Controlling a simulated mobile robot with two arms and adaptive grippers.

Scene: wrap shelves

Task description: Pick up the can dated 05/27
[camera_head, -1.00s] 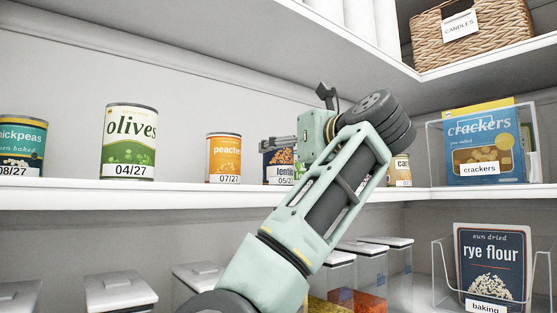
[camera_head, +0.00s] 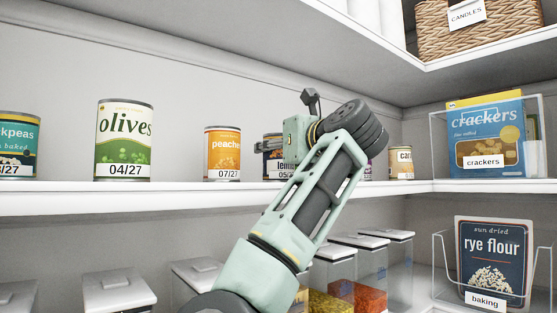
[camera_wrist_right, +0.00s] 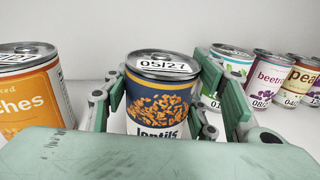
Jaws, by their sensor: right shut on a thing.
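The lentils can (camera_wrist_right: 158,95) has a dark blue label with orange lentils, and its lid reads 05/27 in the right wrist view. It also shows in the head view (camera_head: 272,160), partly hidden behind my right gripper (camera_head: 275,147). In the wrist view my right gripper (camera_wrist_right: 163,90) has a finger on each side of the can and is shut on it. The can is upright and seems to stand on the shelf; its base is hidden. My left gripper is not in view.
The peaches can (camera_head: 223,155) stands left of the lentils, and the olives can (camera_head: 124,142) farther left. Right of the lentils, several cans, including beetroot (camera_wrist_right: 268,80), stand close by. A crackers bin (camera_head: 486,140) is at the right. Lidded containers (camera_head: 117,292) fill the lower shelf.

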